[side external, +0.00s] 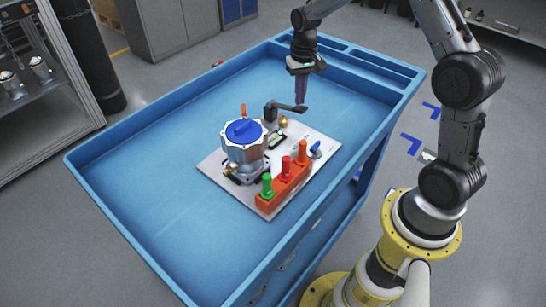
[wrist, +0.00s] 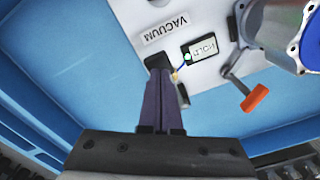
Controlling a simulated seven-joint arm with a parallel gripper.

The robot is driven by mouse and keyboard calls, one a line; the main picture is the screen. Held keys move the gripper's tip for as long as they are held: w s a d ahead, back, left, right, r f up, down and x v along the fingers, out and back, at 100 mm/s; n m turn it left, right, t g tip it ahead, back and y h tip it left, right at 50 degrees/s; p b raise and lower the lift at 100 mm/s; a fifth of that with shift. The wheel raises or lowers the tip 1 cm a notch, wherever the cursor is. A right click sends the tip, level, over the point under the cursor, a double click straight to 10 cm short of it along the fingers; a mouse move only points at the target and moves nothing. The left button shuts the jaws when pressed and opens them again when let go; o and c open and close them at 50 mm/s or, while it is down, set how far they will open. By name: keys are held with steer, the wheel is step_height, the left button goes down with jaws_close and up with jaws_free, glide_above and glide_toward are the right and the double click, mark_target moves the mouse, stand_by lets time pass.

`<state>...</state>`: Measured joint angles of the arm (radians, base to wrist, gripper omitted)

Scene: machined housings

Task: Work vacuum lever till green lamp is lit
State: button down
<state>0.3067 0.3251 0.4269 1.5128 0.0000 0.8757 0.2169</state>
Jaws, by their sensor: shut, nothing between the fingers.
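The vacuum lever (side external: 288,107) is a dark arm reaching right from a black block at the back of the white plate. In the wrist view, the black block (wrist: 157,62) sits beside the VACUUM label, and the lever's dark end (wrist: 183,94) shows just right of my fingers. My gripper (side external: 301,103) is shut and empty, pointing down at the lever's outer end; it also shows in the wrist view (wrist: 160,75). I cannot tell if it touches the lever. A small pale green lamp (wrist: 187,57) sits at the edge of the HOLD label; whether it is lit is unclear.
A metal housing with a blue cap (side external: 243,131) stands on the white plate (side external: 323,150). An orange-handled lever (wrist: 255,97) is near it. A red block (side external: 283,190) holds green, red and orange posts. The blue tray (side external: 150,165) is clear around the plate.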

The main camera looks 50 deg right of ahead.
mark_target(299, 107)
steer(key=shift+f, duration=2.95)
steer(key=shift+r, duration=3.1)
steer(key=shift+r, duration=2)
